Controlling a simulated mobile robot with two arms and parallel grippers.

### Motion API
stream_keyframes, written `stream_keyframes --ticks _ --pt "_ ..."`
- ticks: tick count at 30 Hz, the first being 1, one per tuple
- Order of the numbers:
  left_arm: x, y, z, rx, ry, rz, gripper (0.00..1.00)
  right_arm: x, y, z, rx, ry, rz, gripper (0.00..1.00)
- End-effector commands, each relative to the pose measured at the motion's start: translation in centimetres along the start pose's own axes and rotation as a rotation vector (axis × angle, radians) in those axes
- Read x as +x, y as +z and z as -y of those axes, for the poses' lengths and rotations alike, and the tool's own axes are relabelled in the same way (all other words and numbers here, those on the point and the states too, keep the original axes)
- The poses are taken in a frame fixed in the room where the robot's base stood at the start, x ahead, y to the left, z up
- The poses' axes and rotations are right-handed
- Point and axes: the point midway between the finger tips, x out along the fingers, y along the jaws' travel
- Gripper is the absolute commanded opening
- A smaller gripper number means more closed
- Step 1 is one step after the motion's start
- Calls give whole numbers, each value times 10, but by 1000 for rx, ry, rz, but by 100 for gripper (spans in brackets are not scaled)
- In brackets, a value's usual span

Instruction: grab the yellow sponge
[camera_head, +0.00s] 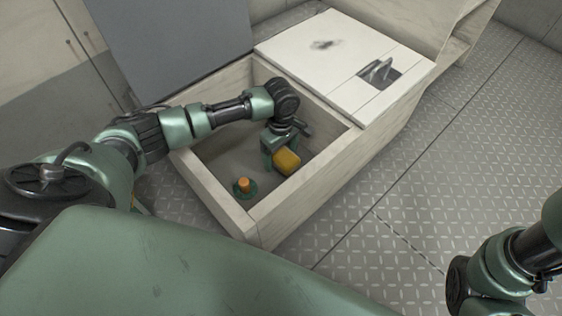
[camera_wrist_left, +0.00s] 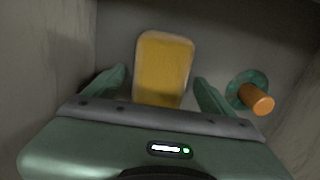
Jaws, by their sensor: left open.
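The yellow sponge (camera_head: 287,161) is inside the open bin of the white locker, at the left gripper. In the left wrist view the sponge (camera_wrist_left: 164,70) lies between and beyond the two green fingers, with a gap on each side. My left gripper (camera_head: 275,158) reaches down into the bin and is open around the near end of the sponge; its fingers also show in the left wrist view (camera_wrist_left: 160,92). The sponge's near end is hidden behind the gripper body. Of my right arm only links show at the lower right; its gripper is out of view.
An orange-handled item with a green round base (camera_head: 244,187) stands on the bin floor near the sponge. The bin's wooden walls (camera_head: 308,195) surround the gripper closely. A closed white lid with a latch (camera_head: 379,71) lies to the right. Diamond-plate floor is clear.

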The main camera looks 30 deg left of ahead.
Motion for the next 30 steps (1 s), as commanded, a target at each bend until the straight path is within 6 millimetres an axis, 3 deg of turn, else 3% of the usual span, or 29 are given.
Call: stream_keyframes --ticks 8,15,24,30 --pt "1 0 0 -1 1 0 85 -1 0 0 0 0 0 0" --pt "1 0 0 0 0 0 21 -1 -1 0 0 0 -1 0" --pt "0 0 0 0 0 0 20 0 0 0 0 0 -1 0" --pt "-15 0 0 0 0 0 20 12 4 -2 0 0 0 0"
